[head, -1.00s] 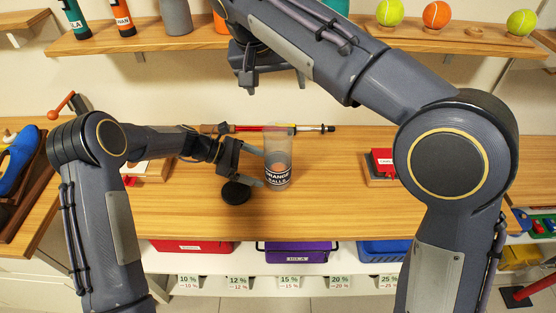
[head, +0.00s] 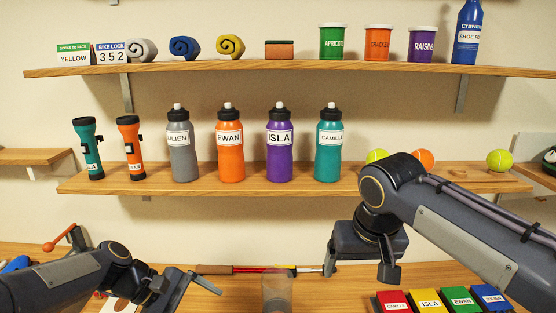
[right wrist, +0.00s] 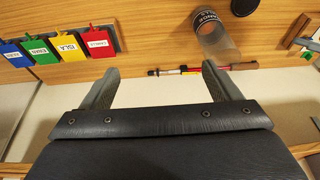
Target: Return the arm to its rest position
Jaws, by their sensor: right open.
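My right gripper (head: 359,272) hangs in front of the wall below the middle shelf, right of the clear jar (head: 277,292). It is open, with nothing between its fingers. In the right wrist view its two fingers (right wrist: 160,70) stand wide apart, pointing towards the worktop's back edge. My left gripper (head: 195,288) is low at the left, left of the jar and apart from it; its fingers look spread and empty, though the lower one is partly cut off.
The middle shelf (head: 310,186) holds flashlights, labelled bottles and balls. A red-and-yellow stick (head: 260,270) lies at the worktop's back. Coloured labelled cards (head: 428,301) stand at the lower right. In the right wrist view a dark disc (right wrist: 243,7) lies near the jar.

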